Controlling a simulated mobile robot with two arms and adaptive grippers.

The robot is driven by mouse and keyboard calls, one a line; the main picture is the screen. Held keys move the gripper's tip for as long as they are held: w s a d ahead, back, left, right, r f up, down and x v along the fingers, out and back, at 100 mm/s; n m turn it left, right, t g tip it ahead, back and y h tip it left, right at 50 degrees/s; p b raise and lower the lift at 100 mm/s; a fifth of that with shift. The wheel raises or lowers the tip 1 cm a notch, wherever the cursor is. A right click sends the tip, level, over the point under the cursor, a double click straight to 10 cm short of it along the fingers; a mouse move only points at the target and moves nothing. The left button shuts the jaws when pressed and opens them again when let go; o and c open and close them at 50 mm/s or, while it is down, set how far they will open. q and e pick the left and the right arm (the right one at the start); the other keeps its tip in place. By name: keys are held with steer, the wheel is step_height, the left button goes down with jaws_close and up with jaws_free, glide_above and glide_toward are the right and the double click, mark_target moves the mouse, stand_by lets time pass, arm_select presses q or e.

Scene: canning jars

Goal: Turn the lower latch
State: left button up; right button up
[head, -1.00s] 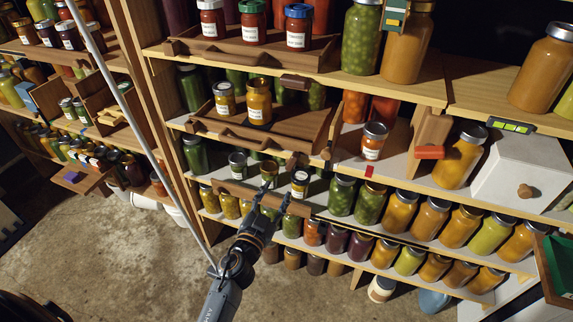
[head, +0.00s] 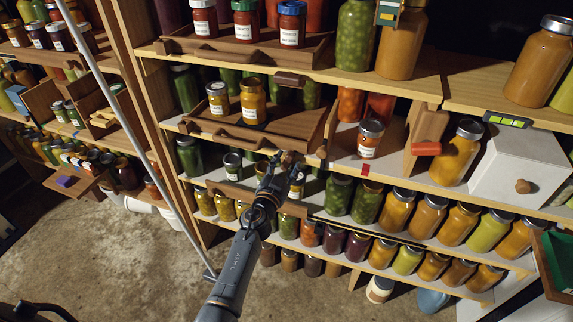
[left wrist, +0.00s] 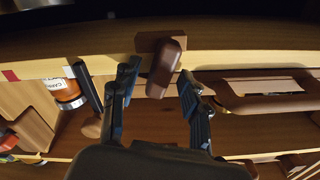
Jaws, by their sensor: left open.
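The lower latch (head: 291,157) is a small brown wooden block on the shelf edge below the middle tray. My left gripper (head: 282,168) is at it, and its fingers partly cover it in the head view. In the left wrist view the latch (left wrist: 166,68) has a rounded dark brown bar, slightly tilted, on a wooden base. The open fingers of my left gripper (left wrist: 158,90) stand on either side of the bar, with a gap visible on the right. I cannot tell whether the left finger touches it. The upper latch (head: 290,80) is on the shelf edge above. My right gripper is not in view.
The middle tray (head: 222,132) with jars sits left of the latch. A labelled jar (head: 370,140) stands to the right on the shelf. Several jars stand close on the shelves below. The concrete floor (head: 120,245) is clear at the left.

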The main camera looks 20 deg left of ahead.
arm_select(q)
steer(key=shift+c, duration=0.2)
jaws_close()
steer(key=m, duration=0.2)
steer(key=shift+d+f+m, duration=0.1)
steer(key=shift+m, duration=0.3)
steer(key=m, duration=0.3)
steer(key=shift+d+f+m+b, duration=0.1)
steer(key=shift+m+b, duration=0.25)
steer(key=shift+m, duration=0.05)
steer(key=m, duration=0.4)
steer(key=shift+f+b, duration=0.1)
steer(key=shift+b, duration=0.3)
steer(key=shift+m, duration=1.6)
steer(key=shift+f, duration=0.1)
